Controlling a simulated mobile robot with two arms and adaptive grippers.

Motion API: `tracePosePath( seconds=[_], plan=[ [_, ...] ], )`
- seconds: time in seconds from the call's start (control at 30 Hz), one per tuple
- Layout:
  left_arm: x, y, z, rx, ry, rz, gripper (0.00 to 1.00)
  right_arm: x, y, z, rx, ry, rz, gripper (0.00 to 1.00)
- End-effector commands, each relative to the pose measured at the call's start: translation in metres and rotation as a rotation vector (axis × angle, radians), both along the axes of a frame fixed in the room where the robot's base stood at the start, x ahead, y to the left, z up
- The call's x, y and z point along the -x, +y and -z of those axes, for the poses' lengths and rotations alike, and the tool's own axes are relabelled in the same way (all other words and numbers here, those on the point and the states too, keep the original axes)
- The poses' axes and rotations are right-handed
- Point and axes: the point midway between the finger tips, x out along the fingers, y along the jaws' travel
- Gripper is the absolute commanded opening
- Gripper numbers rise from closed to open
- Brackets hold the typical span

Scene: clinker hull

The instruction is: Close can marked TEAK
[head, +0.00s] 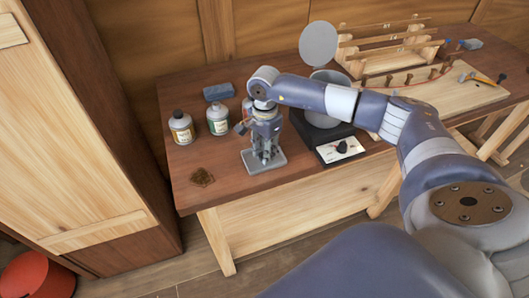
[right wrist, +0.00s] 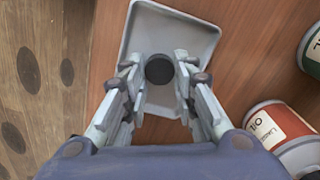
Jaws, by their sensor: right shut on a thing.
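In the right wrist view, a can with a red-orange label reading OIL (right wrist: 278,125) and a green-labelled can (right wrist: 314,50) show at the right edge. I cannot read TEAK on either. My right gripper (head: 265,157) is shut on a round black cap (right wrist: 159,69), over a grey tray (head: 250,165). The left gripper is not in view.
A dark unit with a pot and raised round lid (head: 318,43) stands right of the gripper. A wooden rack (head: 385,45) and tools are further right.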

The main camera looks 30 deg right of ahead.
Motion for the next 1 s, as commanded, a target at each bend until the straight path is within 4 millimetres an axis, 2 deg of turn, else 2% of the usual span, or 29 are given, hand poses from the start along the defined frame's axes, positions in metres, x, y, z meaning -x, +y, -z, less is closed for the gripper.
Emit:
tracePosePath(
  seconds=[0.17,0.27,0.7,1.0],
  plan=[
    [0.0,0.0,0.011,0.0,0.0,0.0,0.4,-0.001,-0.001,-0.015,0.0,-0.004,0.0,0.18],
    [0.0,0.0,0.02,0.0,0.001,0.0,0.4,0.001,0.0,-0.032,0.0,-0.004,-0.002,0.18],
    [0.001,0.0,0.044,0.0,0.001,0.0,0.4,0.089,0.036,-0.038,0.001,-0.001,-0.004,0.18],
    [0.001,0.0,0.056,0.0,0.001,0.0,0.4,0.134,0.054,-0.044,0.0,-0.001,-0.002,0.18]
  ],
)
